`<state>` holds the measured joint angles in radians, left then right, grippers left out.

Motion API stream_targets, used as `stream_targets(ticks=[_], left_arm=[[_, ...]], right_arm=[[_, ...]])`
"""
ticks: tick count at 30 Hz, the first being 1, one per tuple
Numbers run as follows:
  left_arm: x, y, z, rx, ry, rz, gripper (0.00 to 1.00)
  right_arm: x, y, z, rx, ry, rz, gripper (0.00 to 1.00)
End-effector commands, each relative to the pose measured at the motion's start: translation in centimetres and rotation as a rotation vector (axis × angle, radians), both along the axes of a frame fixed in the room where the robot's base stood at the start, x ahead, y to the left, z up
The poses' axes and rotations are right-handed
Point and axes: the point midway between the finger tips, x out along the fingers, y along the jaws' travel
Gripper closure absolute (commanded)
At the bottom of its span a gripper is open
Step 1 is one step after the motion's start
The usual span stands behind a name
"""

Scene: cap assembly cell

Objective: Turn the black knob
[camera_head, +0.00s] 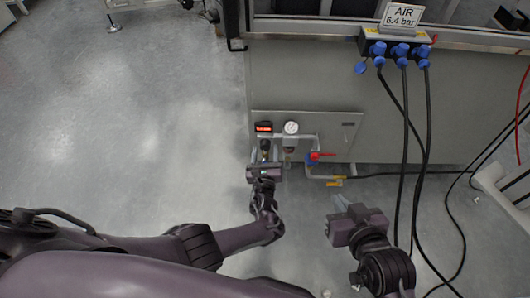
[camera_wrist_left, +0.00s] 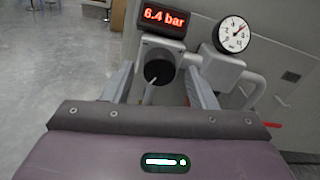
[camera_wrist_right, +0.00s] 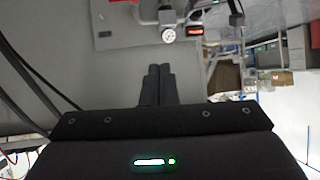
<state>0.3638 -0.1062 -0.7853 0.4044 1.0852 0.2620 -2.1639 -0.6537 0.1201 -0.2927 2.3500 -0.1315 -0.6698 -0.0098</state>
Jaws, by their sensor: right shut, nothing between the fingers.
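The black knob (camera_wrist_left: 157,72) is round with a pale pointer line, on a grey regulator below a red display reading 6.4 bar (camera_wrist_left: 166,18). In the head view, my left gripper mostly hides the knob. My left gripper (camera_wrist_left: 160,85) is open, with one finger on each side of the knob in the left wrist view. A gap shows between each finger and the knob, and I cannot tell how deep the fingers reach. My right gripper (camera_wrist_right: 155,85) is shut and empty, well to the right of the knob; it also shows in the head view (camera_head: 341,203).
A round white gauge (camera_head: 291,128) sits right of the display (camera_head: 264,127). A red-handled valve (camera_head: 315,156) and grey pipes lie further right. Black hoses (camera_head: 405,130) hang from blue connectors (camera_head: 401,50).

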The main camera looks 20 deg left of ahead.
Motion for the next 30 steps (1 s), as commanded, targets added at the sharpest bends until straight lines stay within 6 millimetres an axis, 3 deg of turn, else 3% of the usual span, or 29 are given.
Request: stream_targets(ticks=[12,23,28,30], left_arm=[[-0.2,0.0,0.1,0.0,-0.001,0.0,0.44],[-2.5,-0.7,0.2,0.0,0.0,0.001,0.44],[-5.3,-1.6,0.2,-0.001,0.002,-0.001,0.44],[-6.3,-1.8,0.1,-0.001,0.002,0.0,0.44]], right_arm=[[-0.2,0.0,-0.1,-0.004,0.012,0.001,1.0],[-5.6,-1.2,-5.9,-0.129,0.329,0.029,1.0],[-8.0,-2.6,-7.3,-0.196,0.477,0.029,1.0],[-7.9,-2.9,-7.3,-0.204,0.487,0.022,1.0]])
